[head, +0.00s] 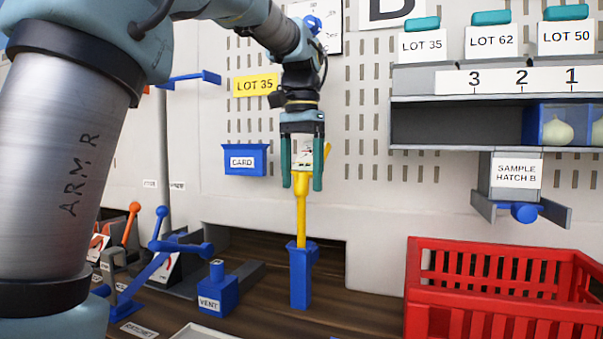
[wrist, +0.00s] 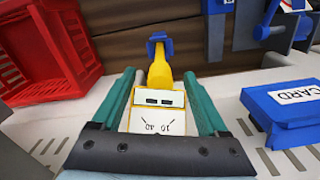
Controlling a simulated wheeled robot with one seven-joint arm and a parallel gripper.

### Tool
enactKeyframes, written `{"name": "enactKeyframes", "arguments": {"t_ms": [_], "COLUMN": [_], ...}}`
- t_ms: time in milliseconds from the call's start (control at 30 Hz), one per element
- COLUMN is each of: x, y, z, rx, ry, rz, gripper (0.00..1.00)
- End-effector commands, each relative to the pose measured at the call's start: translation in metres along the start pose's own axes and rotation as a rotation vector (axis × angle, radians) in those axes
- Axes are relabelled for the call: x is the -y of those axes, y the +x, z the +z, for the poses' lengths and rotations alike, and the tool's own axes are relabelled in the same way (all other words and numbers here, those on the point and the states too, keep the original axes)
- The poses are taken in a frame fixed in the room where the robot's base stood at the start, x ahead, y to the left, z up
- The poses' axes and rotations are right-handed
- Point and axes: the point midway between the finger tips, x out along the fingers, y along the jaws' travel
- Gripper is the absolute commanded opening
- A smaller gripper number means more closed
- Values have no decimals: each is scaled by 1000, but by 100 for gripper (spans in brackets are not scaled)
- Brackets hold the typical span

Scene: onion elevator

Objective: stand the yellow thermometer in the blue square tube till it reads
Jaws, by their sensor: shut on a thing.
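The yellow thermometer (head: 301,215) stands upright in the head view, its lower end in or at the mouth of the blue square tube (head: 300,278). How deep it sits is hidden by the tube walls. My gripper (head: 302,182) is above the tube, shut on the thermometer's head with a green finger on each side. In the wrist view the thermometer's white dial face (wrist: 158,122) shows between the fingers, with a scale and two dark slots; the reading is too small to tell. The top of the blue tube (wrist: 160,42) shows beyond the yellow stem.
A red crate (head: 500,295) stands to the right of the tube. A blue VENT block (head: 217,288) and blue levers (head: 160,262) are to the left. A blue CARD box (head: 245,160) hangs on the pegboard, and a shelf with onions (head: 557,130) is upper right.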

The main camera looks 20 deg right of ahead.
Motion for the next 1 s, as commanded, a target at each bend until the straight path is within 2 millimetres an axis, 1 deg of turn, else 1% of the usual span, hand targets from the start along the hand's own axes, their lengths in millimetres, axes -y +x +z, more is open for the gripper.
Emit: {"name": "enactKeyframes", "arguments": {"t_ms": [100, 1000], "x": [0, 0], "y": [7, 49], "z": [0, 0], "rx": [0, 1], "ry": [0, -1], "rz": [0, 0], "gripper": [0, 0]}}
